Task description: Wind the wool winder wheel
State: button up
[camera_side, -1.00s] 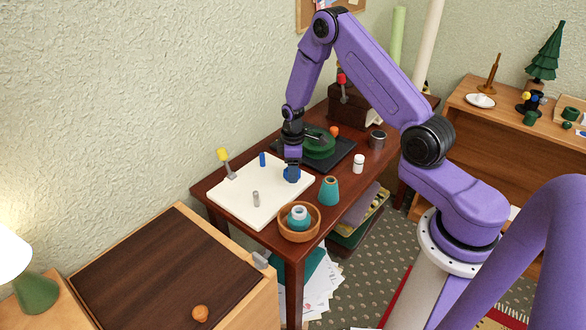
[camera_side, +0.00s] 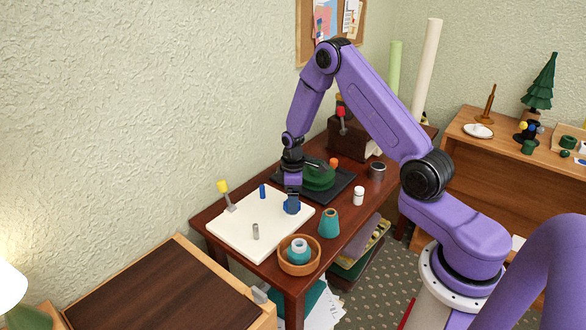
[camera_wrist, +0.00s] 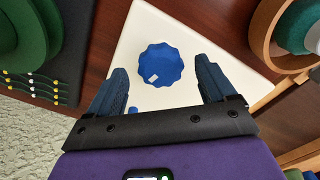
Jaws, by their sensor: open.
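A blue scalloped knob or wheel (camera_wrist: 160,65) lies on a white board (camera_side: 250,238), with a small pale mark on its face. My gripper (camera_side: 292,203) points down over it. In the wrist view my open gripper (camera_wrist: 161,66) has one finger toward each side of the blue wheel, with nothing held. I cannot tell how high the fingertips are above it. A green round wheel (camera_side: 318,179) sits on a black base (camera_side: 340,189) behind the board; part of it shows in the wrist view (camera_wrist: 20,40). I cannot tell which wheel is the wool winder's.
The board also bears a yellow-tipped lever (camera_side: 225,192), a blue peg (camera_side: 262,190) and a grey post (camera_side: 256,231). Nearby stand a teal cone (camera_side: 329,222), an orange bowl (camera_side: 300,268), a white bottle (camera_side: 358,196) and a grey can (camera_side: 377,171).

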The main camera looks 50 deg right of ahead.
notch_tip(320, 180, up, 16)
dwell(0.5)
jog(key=shift+f, duration=0.1)
jog(key=f+m, duration=0.5)
jog(key=m, duration=0.4)
jog(key=f+m, duration=0.6)
jog(key=m, duration=0.3)
jog(key=f+m, duration=0.6)
jog(key=m, duration=0.3)
jog(key=shift+w+a+f, duration=0.15)
jog(key=shift+a+f, duration=0.05)
jog(key=shift+a, duration=0.1)
